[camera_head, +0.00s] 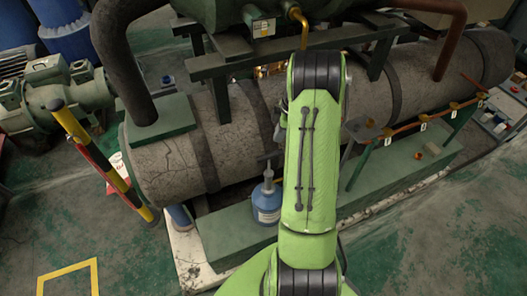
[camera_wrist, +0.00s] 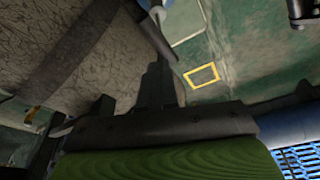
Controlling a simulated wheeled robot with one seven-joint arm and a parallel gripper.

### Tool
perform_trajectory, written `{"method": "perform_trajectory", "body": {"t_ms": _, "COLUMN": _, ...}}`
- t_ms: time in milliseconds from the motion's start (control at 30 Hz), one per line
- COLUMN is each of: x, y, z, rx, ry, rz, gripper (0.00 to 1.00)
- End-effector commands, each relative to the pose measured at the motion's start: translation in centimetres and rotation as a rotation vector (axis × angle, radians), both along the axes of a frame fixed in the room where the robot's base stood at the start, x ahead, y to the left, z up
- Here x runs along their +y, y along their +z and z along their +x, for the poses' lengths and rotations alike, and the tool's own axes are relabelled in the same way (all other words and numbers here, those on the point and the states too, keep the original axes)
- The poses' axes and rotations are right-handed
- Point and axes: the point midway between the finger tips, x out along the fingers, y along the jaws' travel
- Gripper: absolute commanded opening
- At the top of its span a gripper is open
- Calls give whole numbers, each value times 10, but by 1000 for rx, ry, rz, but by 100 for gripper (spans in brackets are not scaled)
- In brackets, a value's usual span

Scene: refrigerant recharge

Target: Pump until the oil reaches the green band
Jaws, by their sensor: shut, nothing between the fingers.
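A blue bottle (camera_head: 266,203) with a pale label and a grey pump top (camera_head: 268,173) stands upright on the green base ledge, left of my arm in the head view. A dark bar lies across the pump top. My gripper (camera_wrist: 160,72) shows as dark fingers in the middle of the wrist view, shut and empty. In the head view my green arm hides most of the gripper. A dark rod (camera_wrist: 155,33) passes close beyond the fingertips in the wrist view; I cannot tell if they touch. The oil level and the green band cannot be made out.
A large cracked grey cylinder (camera_head: 170,160) lies behind the bottle. A yellow, black and red post (camera_head: 100,160) leans at the left. A copper line with tags (camera_head: 422,127) runs at the right. The floor (camera_head: 430,235) at the front right is clear.

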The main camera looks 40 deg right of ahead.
Motion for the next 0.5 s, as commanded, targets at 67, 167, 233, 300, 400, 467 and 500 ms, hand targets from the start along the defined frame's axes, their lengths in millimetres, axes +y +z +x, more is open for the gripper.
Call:
{"method": "perform_trajectory", "body": {"t_ms": 67, "x": 0, "y": -1, "z": 0, "rx": 0, "ry": -1, "rz": 0, "gripper": 0}}
{"method": "perform_trajectory", "body": {"t_ms": 167, "x": 1, "y": -1, "z": 0, "rx": 0, "ry": -1, "rz": 0, "gripper": 0}}
{"method": "perform_trajectory", "body": {"t_ms": 233, "x": 1, "y": -2, "z": 0, "rx": 0, "ry": -2, "rz": 0, "gripper": 0}}
{"method": "perform_trajectory", "body": {"t_ms": 300, "x": 1, "y": -4, "z": 1, "rx": 0, "ry": -2, "rz": 0, "gripper": 0}}
{"method": "perform_trajectory", "body": {"t_ms": 400, "x": 3, "y": -12, "z": 2, "rx": 1, "ry": -2, "rz": 1, "gripper": 0}}
{"method": "perform_trajectory", "body": {"t_ms": 467, "x": 4, "y": -19, "z": 3, "rx": 1, "ry": -3, "rz": 0, "gripper": 0}}
{"method": "perform_trajectory", "body": {"t_ms": 500, "x": 5, "y": -25, "z": 4, "rx": 1, "ry": -2, "rz": 1, "gripper": 0}}
